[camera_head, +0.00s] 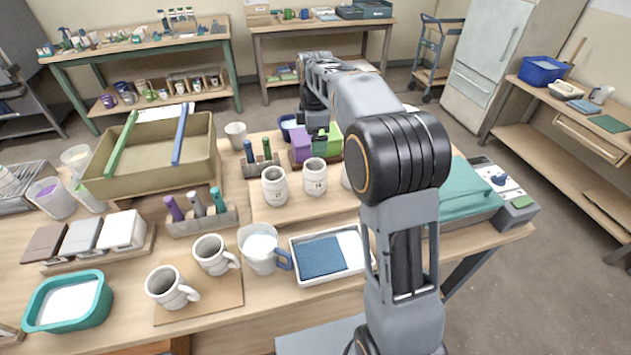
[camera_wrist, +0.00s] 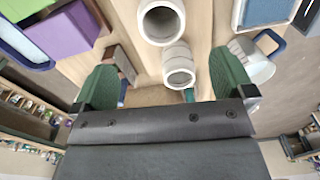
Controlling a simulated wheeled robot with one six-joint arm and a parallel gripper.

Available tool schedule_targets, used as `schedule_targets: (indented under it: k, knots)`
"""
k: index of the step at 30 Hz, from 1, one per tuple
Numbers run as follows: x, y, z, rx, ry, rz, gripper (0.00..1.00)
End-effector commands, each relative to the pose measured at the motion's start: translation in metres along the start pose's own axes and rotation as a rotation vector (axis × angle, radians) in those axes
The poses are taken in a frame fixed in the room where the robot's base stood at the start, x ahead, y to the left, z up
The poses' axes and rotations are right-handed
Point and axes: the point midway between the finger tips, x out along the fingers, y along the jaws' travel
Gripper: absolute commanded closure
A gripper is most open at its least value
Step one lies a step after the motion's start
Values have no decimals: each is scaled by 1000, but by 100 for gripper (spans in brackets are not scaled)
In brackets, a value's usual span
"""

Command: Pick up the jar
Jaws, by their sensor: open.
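Several pale, labelled jars stand on the table in the head view: one jar (camera_head: 274,186) on the left, another jar (camera_head: 315,176) beside it, and a third mostly hidden behind my arm. I cannot tell which one is meant. In the wrist view a large open-mouthed jar (camera_wrist: 162,22) shows at the top, with another pale jar or cup (camera_wrist: 180,66) below it. My gripper (camera_wrist: 165,75) is open, its two green fingers wide apart. In the picture the lower vessel shows between the fingers, with no visible contact. The arm hides much of the gripper in the head view.
Purple (camera_head: 302,145) and green blocks stand behind the jars. A tool rack (camera_head: 259,165) stands to their left. A white pitcher (camera_head: 260,250) with a blue handle, a blue-filled tray (camera_head: 328,256) and mugs (camera_head: 213,255) stand in front. The table is crowded.

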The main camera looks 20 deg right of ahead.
Motion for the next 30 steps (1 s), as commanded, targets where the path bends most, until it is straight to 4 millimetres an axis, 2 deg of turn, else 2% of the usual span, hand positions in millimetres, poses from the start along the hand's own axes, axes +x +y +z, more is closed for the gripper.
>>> schedule_targets:
  k: [3, 9, 13, 20, 30]
  knots:
    - [24, 1, 1, -11, -1, -7, 0]
    - [56, 1, 1, -9, 0, -5, 0]
    - [70, 1, 1, -8, 0, -4, 0]
    - [82, 0, 1, -7, 0, -4, 0]
    - [123, -2, 0, -7, 0, -3, 0]
